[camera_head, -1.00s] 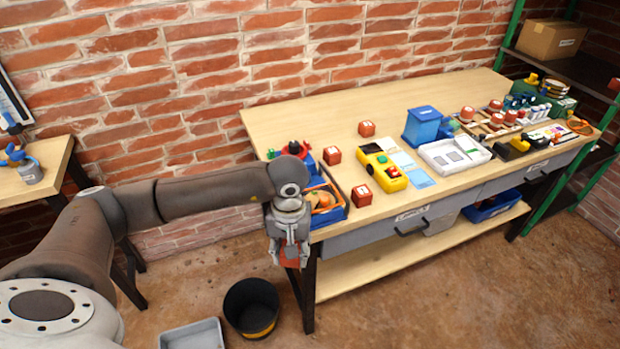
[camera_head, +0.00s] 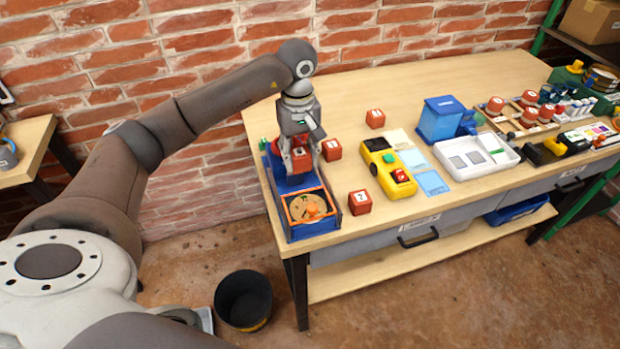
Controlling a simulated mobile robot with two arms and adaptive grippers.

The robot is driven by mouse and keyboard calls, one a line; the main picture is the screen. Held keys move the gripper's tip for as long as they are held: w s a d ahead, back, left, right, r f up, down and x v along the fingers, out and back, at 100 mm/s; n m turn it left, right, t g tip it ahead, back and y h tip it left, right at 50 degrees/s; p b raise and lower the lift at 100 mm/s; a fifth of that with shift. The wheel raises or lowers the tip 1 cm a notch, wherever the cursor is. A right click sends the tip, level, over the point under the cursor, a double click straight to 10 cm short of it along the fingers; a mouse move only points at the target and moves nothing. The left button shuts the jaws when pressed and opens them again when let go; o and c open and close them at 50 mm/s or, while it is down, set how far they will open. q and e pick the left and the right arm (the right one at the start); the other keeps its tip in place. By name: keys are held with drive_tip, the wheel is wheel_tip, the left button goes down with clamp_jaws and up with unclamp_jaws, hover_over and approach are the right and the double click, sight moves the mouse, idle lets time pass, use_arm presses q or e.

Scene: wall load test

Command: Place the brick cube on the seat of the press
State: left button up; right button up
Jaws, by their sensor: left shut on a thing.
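My left gripper (camera_head: 299,158) points down over the left end of the workbench. It is shut on a red brick cube (camera_head: 302,162), which is partly hidden by the fingers. Under and behind it is a blue fixture (camera_head: 279,178), largely covered by the gripper; it may be the press, but its seat cannot be made out. Whether the cube touches it I cannot tell. My right gripper is not in view.
A blue-edged tray (camera_head: 318,235) with an orange item lies at the bench's front left corner. A yellow device (camera_head: 388,168), a blue box-like unit (camera_head: 439,120) and a white tray (camera_head: 476,156) stand to the right. A black bucket (camera_head: 243,300) is on the floor.

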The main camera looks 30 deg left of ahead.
sight(297, 172)
use_arm(q)
drive_tip(key=f, duration=0.2)
drive_tip(key=s+f+p, duration=0.1)
drive_tip(key=f, duration=0.2)
drive_tip(key=shift+f, duration=0.3)
drive_tip(key=shift+w+f+p, duration=0.1)
drive_tip(key=shift+f+p, duration=0.2)
drive_tip(key=shift+f, duration=1.6)
drive_tip(key=o, duration=0.9)
drive_tip(key=shift+c, duration=0.2)
drive_tip(key=o, duration=0.3)
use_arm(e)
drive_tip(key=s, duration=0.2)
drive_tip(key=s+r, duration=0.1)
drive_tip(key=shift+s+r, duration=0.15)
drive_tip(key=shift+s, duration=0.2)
